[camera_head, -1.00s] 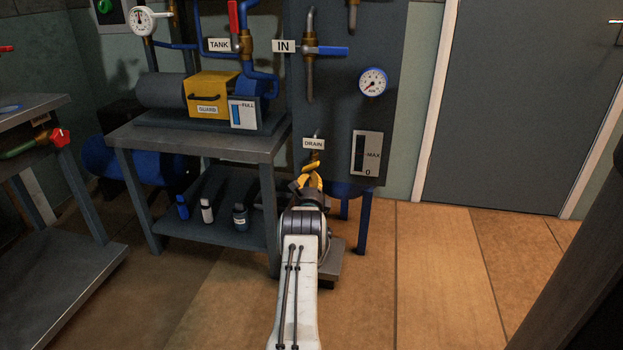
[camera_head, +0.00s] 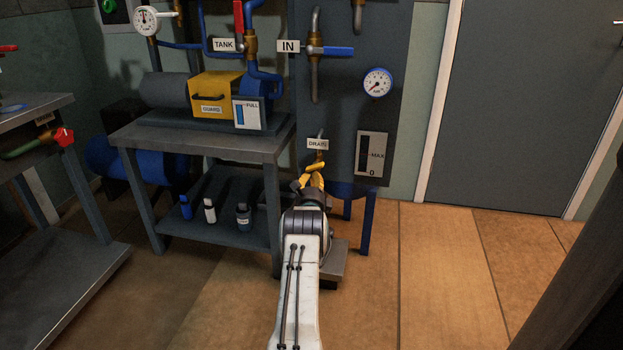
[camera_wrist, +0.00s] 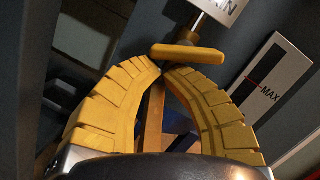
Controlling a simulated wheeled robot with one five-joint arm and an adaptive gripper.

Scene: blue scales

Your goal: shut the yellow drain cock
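The yellow drain cock (camera_head: 316,167) sits under the DRAIN label (camera_head: 317,144) on the dark panel. In the wrist view its flat yellow handle (camera_wrist: 188,54) lies roughly crosswise on a brass body (camera_wrist: 207,30). My gripper (camera_head: 311,181) is just below the cock. In the wrist view my gripper (camera_wrist: 163,70) has its two yellow ribbed fingers brought together at the tips. The tips are right by the handle's lower left end, and nothing shows between them. I cannot tell whether they touch the handle.
A steel bench (camera_head: 200,140) with the yellow guard (camera_head: 214,93) stands left of the cock, bottles on its lower shelf. The blue IN valve handle (camera_head: 338,51) and a gauge (camera_head: 377,83) are above. The MAX level plate (camera_head: 371,156) is to the right. Floor at right is clear.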

